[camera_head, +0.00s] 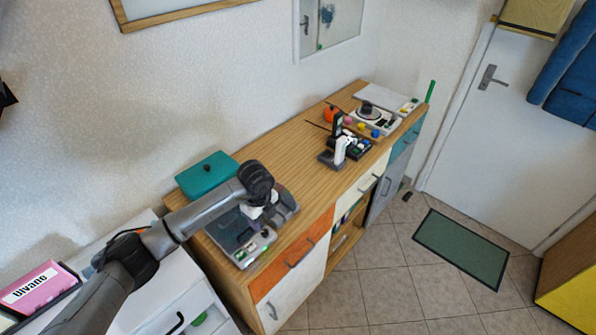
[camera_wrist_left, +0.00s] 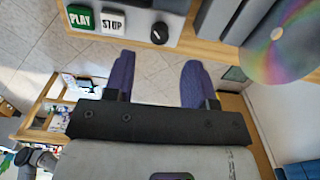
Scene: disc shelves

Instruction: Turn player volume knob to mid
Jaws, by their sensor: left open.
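The player (camera_head: 233,232) is a grey unit at the near end of the wooden sideboard, partly hidden by my left arm. Its pale control panel shows in the wrist view with a green PLAY button (camera_wrist_left: 80,17), a STOP button (camera_wrist_left: 112,20) and a round black volume knob (camera_wrist_left: 159,34). A shiny disc (camera_wrist_left: 283,42) is to the right of the knob there. My left gripper (camera_wrist_left: 158,82) is open and empty, its dark blue fingertips apart and just short of the panel in the picture. In the head view the left gripper (camera_head: 257,208) hangs over the player. My right gripper is not in view.
A teal box (camera_head: 207,173) stands behind the player on the sideboard (camera_head: 290,150). Bare wood separates the player from a black-and-white device (camera_head: 341,148) and a turntable-like unit (camera_head: 370,117) at the far end. A pink case (camera_head: 40,287) lies at lower left.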

